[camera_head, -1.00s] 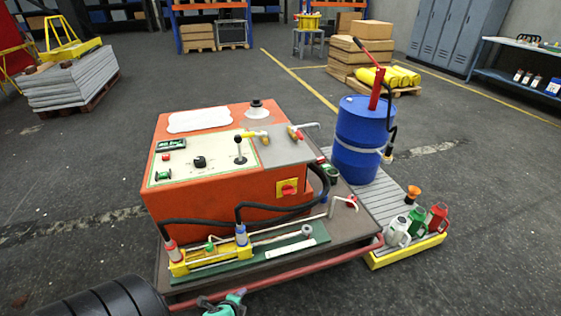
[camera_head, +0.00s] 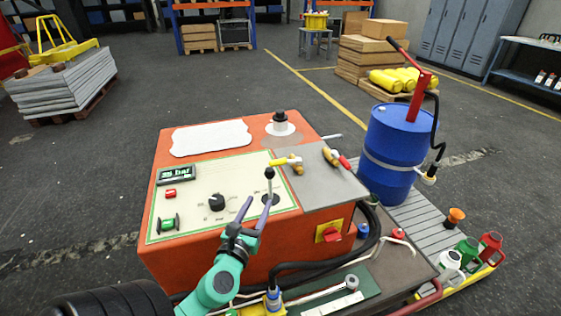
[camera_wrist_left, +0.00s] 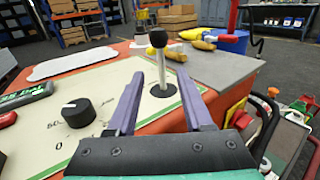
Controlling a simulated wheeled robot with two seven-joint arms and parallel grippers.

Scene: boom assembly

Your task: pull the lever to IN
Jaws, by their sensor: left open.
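The lever (camera_head: 270,186) is a thin metal rod with a black ball knob, standing nearly upright from a black round base on the cream panel (camera_head: 190,222) of the orange machine. It also shows in the left wrist view (camera_wrist_left: 160,62), beyond and between my fingertips. My left gripper (camera_head: 256,208) is open and empty, its two purple fingers pointing at the lever from the near side. In the left wrist view the fingers (camera_wrist_left: 160,92) are spread with a gap between them, and the lever appears apart from them. No IN label is readable. My right gripper is not in view.
A black knob (camera_head: 217,202), a red button (camera_head: 170,193) and a display (camera_head: 176,174) sit left of the lever. A blue drum (camera_head: 393,150) is at the right. Black hoses (camera_head: 330,265) run along the front.

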